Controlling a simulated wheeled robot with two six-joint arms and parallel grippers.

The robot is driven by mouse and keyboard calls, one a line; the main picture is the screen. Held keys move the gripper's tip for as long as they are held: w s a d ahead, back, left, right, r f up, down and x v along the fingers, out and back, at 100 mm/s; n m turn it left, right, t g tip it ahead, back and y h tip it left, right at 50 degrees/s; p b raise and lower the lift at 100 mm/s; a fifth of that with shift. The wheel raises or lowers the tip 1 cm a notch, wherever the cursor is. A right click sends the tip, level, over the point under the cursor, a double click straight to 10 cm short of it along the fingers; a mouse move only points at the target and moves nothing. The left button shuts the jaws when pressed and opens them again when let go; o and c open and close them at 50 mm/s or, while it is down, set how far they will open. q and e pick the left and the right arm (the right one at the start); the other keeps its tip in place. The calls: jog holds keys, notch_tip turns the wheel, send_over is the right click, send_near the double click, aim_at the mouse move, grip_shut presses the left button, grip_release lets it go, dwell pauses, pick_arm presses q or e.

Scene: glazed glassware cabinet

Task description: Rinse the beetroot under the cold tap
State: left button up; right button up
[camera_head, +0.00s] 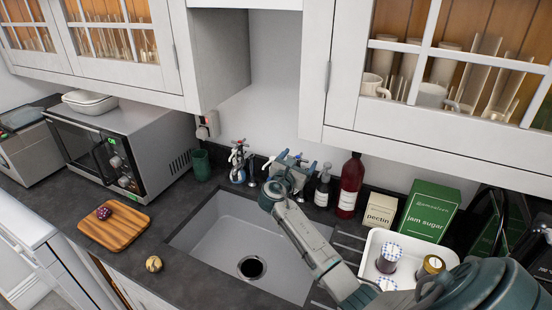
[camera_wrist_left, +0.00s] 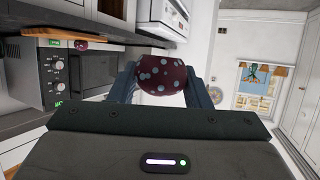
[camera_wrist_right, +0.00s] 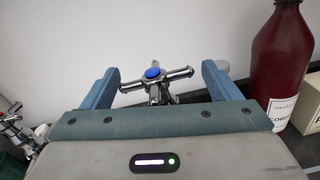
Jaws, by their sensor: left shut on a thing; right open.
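A dark red, pale-spotted beetroot (camera_wrist_left: 162,75) is in my left gripper (camera_wrist_left: 163,88), which is shut on it; the left gripper is not seen in the head view. My right gripper (camera_head: 287,166) is over the back edge of the sink (camera_head: 215,235), at the taps. In the right wrist view its jaws (camera_wrist_right: 160,80) are open, with a chrome cross-handled tap with a blue cap (camera_wrist_right: 153,73) between and beyond them. I cannot tell whether they touch it. In the head view my gripper hides most of this tap.
A wooden board (camera_head: 125,232) holds a dark spotted round thing (camera_head: 103,213). A small golden-brown round thing (camera_head: 154,264) is near the counter's front. Another tap with red (camera_head: 238,158), soap bottle (camera_head: 323,188) and red bottle (camera_head: 349,185) stand behind the sink. A white tray (camera_head: 372,245) holds jars.

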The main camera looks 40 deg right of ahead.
jog(key=v, duration=1)
jog(key=shift+s+a+p, duration=0.25)
jog(key=shift+s+p, duration=0.05)
jog(key=shift+s, duration=0.05)
jog(key=shift+f, duration=0.15)
